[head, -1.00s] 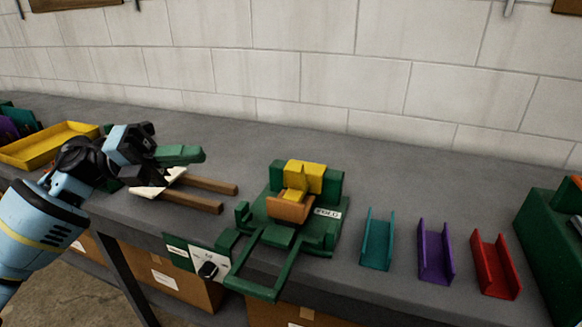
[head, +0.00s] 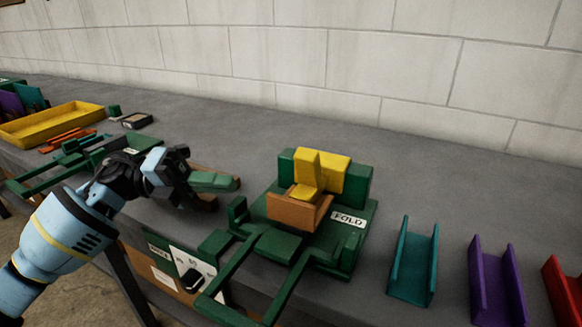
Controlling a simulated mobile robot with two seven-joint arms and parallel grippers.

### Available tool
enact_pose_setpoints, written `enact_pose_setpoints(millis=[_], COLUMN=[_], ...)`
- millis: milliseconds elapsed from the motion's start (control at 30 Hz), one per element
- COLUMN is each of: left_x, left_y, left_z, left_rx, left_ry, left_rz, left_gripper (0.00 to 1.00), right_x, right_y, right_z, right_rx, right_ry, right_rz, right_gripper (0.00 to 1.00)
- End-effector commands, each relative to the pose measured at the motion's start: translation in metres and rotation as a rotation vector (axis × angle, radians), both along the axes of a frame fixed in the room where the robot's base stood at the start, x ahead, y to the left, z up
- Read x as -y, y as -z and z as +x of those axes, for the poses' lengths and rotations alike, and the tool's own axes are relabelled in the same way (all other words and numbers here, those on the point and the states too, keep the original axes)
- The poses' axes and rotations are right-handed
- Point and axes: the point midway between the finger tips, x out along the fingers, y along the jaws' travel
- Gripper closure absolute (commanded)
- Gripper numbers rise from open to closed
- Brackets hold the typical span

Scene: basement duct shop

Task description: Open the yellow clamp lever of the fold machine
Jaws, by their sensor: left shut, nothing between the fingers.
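The green fold machine (head: 355,235) stands on the grey bench in the middle of the head view, with a FOLD label (head: 348,219) on its base. Its yellow clamp lever (head: 307,170) stands upright in front of a yellow block (head: 335,172). A copper-brown bent piece (head: 290,208) sits in the machine at the foot of the lever. My left gripper (head: 236,184) is to the left of the machine, with its green fingers shut and empty, pointing right. It is apart from the lever. My right gripper is not in view.
A teal channel (head: 414,265), a purple channel (head: 497,285) and a red channel (head: 565,290) stand to the right. A green handle frame (head: 232,270) juts over the bench's front edge. A yellow tray (head: 55,125) and another green device lie at the left. The bench behind is clear.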

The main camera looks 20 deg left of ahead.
Motion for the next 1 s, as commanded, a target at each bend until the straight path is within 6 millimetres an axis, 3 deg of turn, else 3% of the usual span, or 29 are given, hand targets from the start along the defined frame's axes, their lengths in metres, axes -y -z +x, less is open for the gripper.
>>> enact_pose_setpoints(millis=[267, 767, 1000], left_x=[0.014, 0.102, 0.099], left_y=[-0.002, -0.012, -0.02], left_z=[0.002, 0.019, 0.049], left_rx=[0.001, 0.003, 0.0], left_ry=[0.003, 0.003, -0.001], left_rz=[-0.002, -0.003, -0.003], left_gripper=[1.0, 1.0, 1.0], right_x=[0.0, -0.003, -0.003], right_y=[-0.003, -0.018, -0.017], right_z=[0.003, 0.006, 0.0], right_rx=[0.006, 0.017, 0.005], right_ry=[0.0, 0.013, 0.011], right_rz=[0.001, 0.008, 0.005], right_gripper=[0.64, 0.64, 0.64])
